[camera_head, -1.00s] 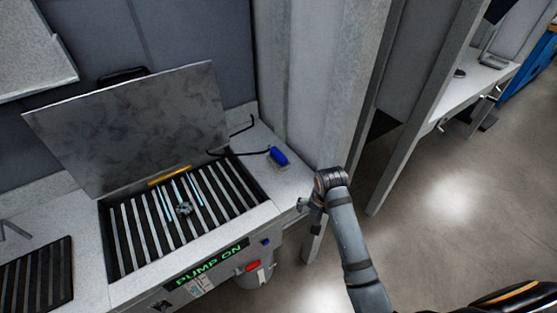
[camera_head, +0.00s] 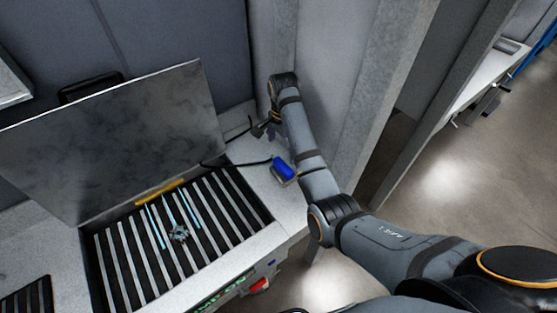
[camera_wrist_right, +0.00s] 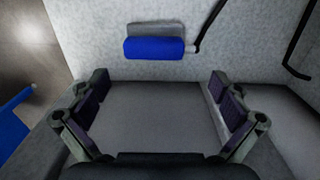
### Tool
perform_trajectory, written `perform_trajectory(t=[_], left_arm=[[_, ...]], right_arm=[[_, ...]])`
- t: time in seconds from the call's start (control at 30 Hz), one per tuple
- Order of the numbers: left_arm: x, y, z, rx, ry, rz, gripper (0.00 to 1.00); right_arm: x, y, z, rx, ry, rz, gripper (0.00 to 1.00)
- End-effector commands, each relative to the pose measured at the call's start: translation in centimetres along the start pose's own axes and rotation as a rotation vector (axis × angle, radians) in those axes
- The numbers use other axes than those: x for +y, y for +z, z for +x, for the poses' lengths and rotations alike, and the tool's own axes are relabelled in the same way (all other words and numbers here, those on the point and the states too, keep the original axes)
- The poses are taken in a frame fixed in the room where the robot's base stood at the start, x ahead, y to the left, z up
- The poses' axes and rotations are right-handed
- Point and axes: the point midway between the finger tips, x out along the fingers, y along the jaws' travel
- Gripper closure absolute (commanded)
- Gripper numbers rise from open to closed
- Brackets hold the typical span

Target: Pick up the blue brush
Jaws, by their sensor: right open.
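The blue brush (camera_head: 284,168) lies on the grey ledge at the right of the grated basin, with a dark hose or cord running left from it. In the right wrist view the brush (camera_wrist_right: 155,47) shows a blue body with a grey side, beyond the fingertips and apart from them. My right gripper (camera_head: 262,130) is above the back part of the ledge, behind the brush. In the right wrist view it (camera_wrist_right: 160,100) is open, with nothing between its fingers. My left gripper is in neither view.
A raised metal lid (camera_head: 120,140) stands behind the slatted basin (camera_head: 115,262), which holds a small metal part (camera_head: 179,233). A grey post (camera_head: 375,100) and wall panels stand close to the right of the ledge. A black bent rod (camera_wrist_right: 301,40) shows at the right in the wrist view.

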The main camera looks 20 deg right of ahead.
Motion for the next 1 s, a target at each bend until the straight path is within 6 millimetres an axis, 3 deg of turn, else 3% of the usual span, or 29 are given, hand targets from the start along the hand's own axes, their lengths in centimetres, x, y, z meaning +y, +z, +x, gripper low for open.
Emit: perform_trajectory(t=[0.13, 0.27, 0.3, 0.43, 0.6, 0.67, 0.8, 1.0], left_arm=[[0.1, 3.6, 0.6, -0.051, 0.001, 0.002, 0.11], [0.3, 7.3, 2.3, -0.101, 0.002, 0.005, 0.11], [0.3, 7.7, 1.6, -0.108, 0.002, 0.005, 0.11], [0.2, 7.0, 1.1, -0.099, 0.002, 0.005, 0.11], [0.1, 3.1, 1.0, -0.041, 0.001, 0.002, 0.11], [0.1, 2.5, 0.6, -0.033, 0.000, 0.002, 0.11], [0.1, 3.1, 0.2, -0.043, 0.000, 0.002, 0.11], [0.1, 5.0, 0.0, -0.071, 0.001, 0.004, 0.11]], right_arm=[[0.0, 0.0, 1.0, 0.000, 0.001, -0.001, 0.00], [0.0, 0.0, 3.5, 0.000, 0.000, -0.001, 0.00], [0.1, 0.0, 3.5, -0.001, 0.002, -0.001, 0.00], [0.0, 0.0, 5.1, 0.000, 0.001, -0.001, 0.00], [0.0, -0.1, 5.9, 0.000, 0.002, -0.002, 0.00], [0.0, -0.1, 6.9, -0.001, 0.003, -0.002, 0.00], [-0.1, -0.2, 9.4, -0.001, 0.002, -0.002, 0.00], [-0.1, -0.2, 10.5, 0.000, -0.001, -0.002, 0.00]])
